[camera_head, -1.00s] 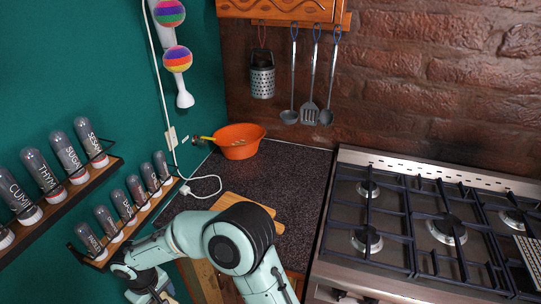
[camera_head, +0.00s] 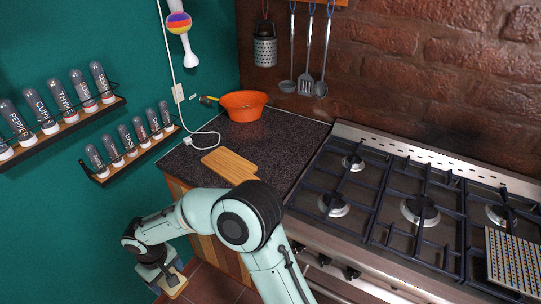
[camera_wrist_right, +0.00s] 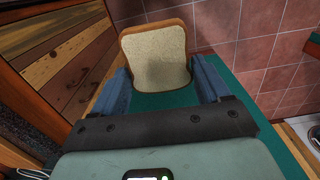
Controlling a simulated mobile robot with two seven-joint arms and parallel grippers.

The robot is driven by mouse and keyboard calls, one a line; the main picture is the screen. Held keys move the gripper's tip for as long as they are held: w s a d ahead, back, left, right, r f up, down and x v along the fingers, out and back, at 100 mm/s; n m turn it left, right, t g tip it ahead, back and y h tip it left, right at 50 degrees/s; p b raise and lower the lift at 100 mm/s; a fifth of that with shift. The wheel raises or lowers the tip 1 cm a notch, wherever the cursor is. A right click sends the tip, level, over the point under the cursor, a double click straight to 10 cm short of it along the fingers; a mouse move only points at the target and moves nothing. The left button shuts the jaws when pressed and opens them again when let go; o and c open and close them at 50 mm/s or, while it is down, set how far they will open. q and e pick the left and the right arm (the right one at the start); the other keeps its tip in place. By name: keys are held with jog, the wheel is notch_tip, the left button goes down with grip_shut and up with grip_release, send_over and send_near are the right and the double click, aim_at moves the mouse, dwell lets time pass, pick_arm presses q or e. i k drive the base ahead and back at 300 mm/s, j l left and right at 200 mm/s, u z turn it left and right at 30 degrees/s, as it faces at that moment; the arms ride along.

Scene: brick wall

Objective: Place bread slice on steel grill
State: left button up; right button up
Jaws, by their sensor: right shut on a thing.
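A square bread slice (camera_wrist_right: 157,60) with a brown crust stands between the two fingers of my right gripper (camera_wrist_right: 164,84) in the right wrist view. The gripper is shut on it. In the head view the right gripper (camera_head: 164,275) is at the lower left, low beside the counter. The slice (camera_head: 174,284) shows there as a small tan piece. My left gripper is not in view.
The gas hob (camera_head: 413,200) has dark grates. A wooden cutting board (camera_head: 229,165) and an orange bowl (camera_head: 243,106) are on the dark counter (camera_head: 282,135). Spice racks (camera_head: 60,128) hang on the green wall. A grater (camera_head: 265,50) and several utensils hang at the back.

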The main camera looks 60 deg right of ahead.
aim_at(522, 261)
jog(key=k, duration=0.9)
jog(key=k+l+z, duration=0.1)
jog(key=k+z, duration=0.25)
jog(key=k, duration=0.5)
jog(key=k+z, duration=0.15)
jog(key=z, duration=0.2)
jog(key=k+z, duration=0.15)
jog(key=z, duration=0.2)
jog(key=k+l+z, duration=0.1)
jog(key=z, duration=0.3)
